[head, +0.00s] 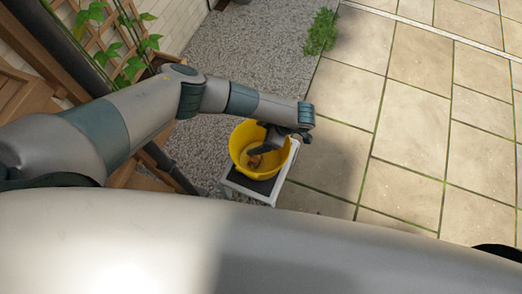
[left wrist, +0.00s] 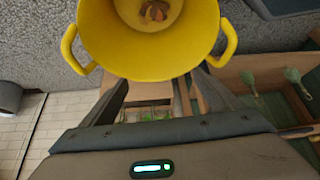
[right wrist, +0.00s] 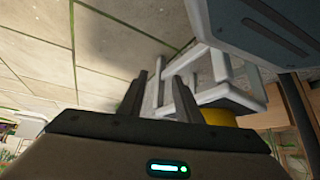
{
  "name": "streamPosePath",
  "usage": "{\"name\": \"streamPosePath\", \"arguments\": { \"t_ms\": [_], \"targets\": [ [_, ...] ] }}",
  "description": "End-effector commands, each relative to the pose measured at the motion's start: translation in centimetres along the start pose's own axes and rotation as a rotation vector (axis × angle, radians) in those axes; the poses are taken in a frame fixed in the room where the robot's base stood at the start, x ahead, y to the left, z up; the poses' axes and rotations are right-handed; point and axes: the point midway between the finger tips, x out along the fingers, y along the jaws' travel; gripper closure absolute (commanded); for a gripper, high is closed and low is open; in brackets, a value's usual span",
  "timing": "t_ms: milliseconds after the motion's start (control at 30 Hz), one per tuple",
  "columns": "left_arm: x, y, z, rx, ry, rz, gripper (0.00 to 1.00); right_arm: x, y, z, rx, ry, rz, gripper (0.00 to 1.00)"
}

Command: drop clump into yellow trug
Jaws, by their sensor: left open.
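The yellow trug (head: 238,150) stands upright on a small white-framed stand with a dark top. A small brown clump (head: 254,161) lies inside on its bottom; it also shows in the left wrist view (left wrist: 155,10). My left gripper (head: 262,148) reaches over the trug from above, its fingers partly inside the rim. In the left wrist view its fingers (left wrist: 160,79) are apart with nothing held between them. My right gripper (right wrist: 160,80) has its fingers apart and empty, beside the white stand frame; it is not seen in the head view.
The white-framed stand (head: 232,187) sits at the edge of grey gravel (head: 240,60) and pale paving slabs (head: 400,130). A wooden trellis with leaves (head: 105,35) is at the left. Green-handled tools (left wrist: 248,80) lie in a wooden tray. The paving at the right is clear.

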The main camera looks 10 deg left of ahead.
Motion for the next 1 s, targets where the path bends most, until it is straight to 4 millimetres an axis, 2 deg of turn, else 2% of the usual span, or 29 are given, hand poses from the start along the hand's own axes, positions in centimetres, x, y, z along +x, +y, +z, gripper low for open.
{"name": "streamPosePath", "arguments": {
  "t_ms": [167,600,800,1000],
  "targets": [
    [-2.9,0.1,0.1,0.002,-0.003,0.003,0.16,0.2,0.1,0.0,0.002,-0.007,0.002,0.69],
    [-11.7,0.1,0.2,0.002,-0.002,0.003,0.16,0.5,1.2,1.6,0.008,-0.094,0.015,0.69],
    [-14.3,0.0,0.1,0.001,-0.001,0.001,0.16,0.5,1.5,2.1,0.010,-0.122,0.020,0.69],
    [-15.4,-0.1,0.1,0.001,0.000,0.000,0.16,0.5,1.7,2.3,0.011,-0.135,0.021,0.69]
  ]
}}
